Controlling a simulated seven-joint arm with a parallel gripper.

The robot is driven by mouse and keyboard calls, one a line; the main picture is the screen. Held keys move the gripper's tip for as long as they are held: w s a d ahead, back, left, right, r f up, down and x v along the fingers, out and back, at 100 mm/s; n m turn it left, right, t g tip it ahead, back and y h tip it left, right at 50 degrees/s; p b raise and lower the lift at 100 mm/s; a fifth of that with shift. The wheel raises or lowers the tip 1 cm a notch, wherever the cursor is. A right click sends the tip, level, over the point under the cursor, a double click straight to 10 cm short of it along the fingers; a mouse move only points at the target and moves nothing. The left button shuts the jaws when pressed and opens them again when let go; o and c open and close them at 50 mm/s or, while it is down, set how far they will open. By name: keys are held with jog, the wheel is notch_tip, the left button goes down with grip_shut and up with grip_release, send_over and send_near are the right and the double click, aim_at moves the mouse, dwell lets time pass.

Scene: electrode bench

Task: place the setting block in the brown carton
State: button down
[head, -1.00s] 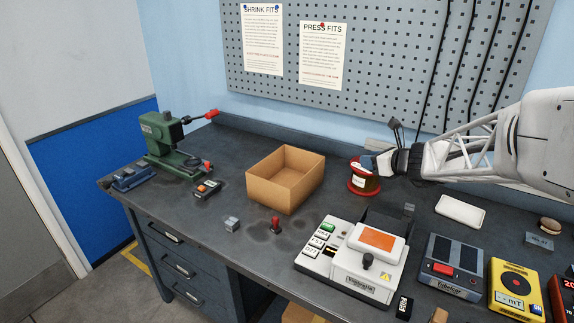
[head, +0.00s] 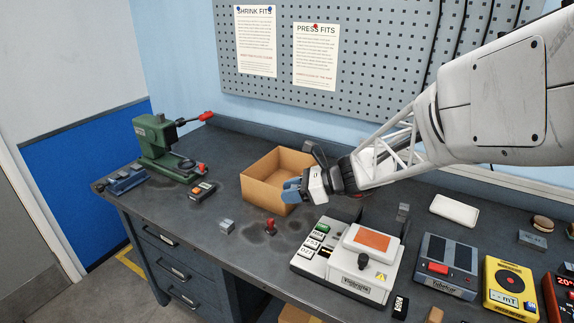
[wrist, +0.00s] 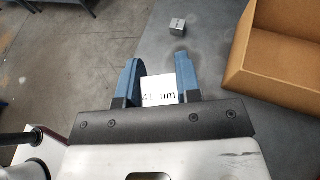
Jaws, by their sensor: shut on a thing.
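The setting block (wrist: 158,91) is a white block with dark lettering ending in "mm". My gripper (wrist: 160,65) is shut on it, with one blue finger at each side. In the head view my gripper (head: 291,190) is in the air and overlaps the right front corner of the brown carton (head: 260,191). The carton is open-topped and stands on the bench. In the wrist view the carton (wrist: 268,78) is at the right, beside the fingers. The block is not clearly seen in the head view.
A small grey metal block (head: 227,226) and a red-topped peg (head: 271,228) stand in front of the carton. A white machine with an orange panel (head: 372,241) is to the right. A green press (head: 160,145) stands at the left.

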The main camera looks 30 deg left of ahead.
dwell(0.3)
send_near(262, 183)
jog(key=a+r, duration=0.1)
jog(key=a, duration=0.1)
jog(key=s+a+r, duration=0.1)
jog(key=a+r, duration=0.1)
jog(key=shift+s+r, duration=0.15)
jog(key=shift+r, duration=0.15)
dwell(0.4)
jog(key=shift+f, duration=1.75)
jog(key=shift+f, duration=0.7)
jog(key=c, duration=0.8)
grip_release()
jog(key=shift+s+f, duration=0.1)
jog(key=shift+f, duration=0.1)
